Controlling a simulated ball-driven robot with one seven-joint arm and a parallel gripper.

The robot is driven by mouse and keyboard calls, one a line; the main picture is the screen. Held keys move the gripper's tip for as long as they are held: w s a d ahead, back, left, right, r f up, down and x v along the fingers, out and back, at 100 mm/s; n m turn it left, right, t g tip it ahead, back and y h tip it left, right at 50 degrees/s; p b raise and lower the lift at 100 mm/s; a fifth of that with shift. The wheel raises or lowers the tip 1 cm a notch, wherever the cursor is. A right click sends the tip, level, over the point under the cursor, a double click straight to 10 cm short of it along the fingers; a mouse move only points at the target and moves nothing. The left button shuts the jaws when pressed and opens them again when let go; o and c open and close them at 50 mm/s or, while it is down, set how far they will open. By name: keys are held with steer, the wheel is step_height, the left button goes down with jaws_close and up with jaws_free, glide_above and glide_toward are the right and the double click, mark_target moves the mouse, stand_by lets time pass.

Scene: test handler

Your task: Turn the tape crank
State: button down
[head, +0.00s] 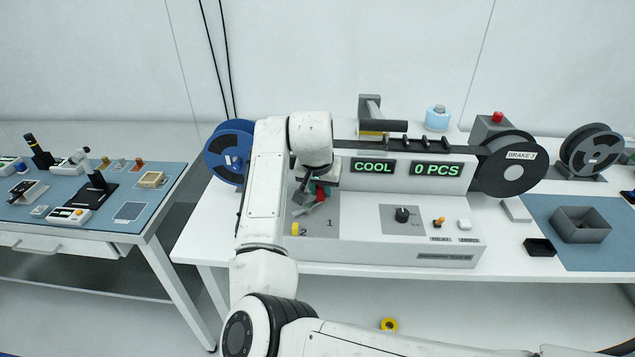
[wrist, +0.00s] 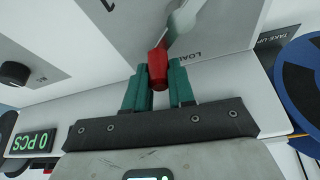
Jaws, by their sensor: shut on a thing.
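The tape crank is a light grey lever (wrist: 180,24) with a red knob (wrist: 157,72), mounted on the white machine's grey panel beside printed lettering that begins "LOA". My gripper (wrist: 159,66) has teal fingers, one on each side of the red knob, and is shut on it. In the head view my gripper (head: 322,190) is at the left part of the machine (head: 350,255), with the red knob partly hidden by my wrist. The blue reel (head: 226,160) stands at the machine's left end and also shows in the wrist view (wrist: 295,85).
The displays (head: 404,168) read "COOL" and "0 PCS". A dark reel (head: 513,168) marked "BRAKE 3" is at the machine's right. A grey bin (head: 580,224) stands farther right. A separate blue-topped bench is left.

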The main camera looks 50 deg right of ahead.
steer(key=shift+s+a+m+g+h, duration=0.1)
steer(key=shift+s+m+g+h, duration=0.3)
steer(key=shift+m, duration=0.8)
steer(key=shift+s, duration=0.15)
steer(key=c, duration=1.2)
jaws_free()
steer(key=b+v, duration=0.1)
steer(key=v, duration=0.9)
steer(key=shift+r, duration=0.45)
